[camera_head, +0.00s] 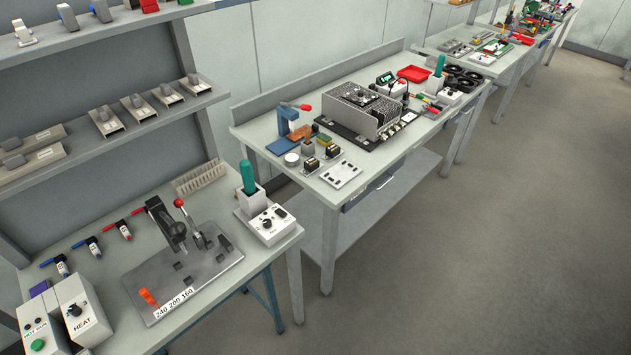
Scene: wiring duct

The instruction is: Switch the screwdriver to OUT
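A teal-handled tool (248,178), likely a powered screwdriver, stands upright in a holder on the right end of the near bench. A white control box (272,224) with a dark knob sits just in front of it. The knob's setting and any OUT label are too small to read. A second teal-handled tool (439,66) stands on the middle bench, with another white box (450,97) in front of it. I cannot tell which one the task means. Neither of my grippers is in view.
The near bench holds a grey plate (208,285) with a red-knobbed lever clamp, a HEAT box (78,311) and several small red and blue tools. Shelves (95,125) stand at its back left. The middle bench (402,140) is crowded. Open floor (470,260) lies at right.

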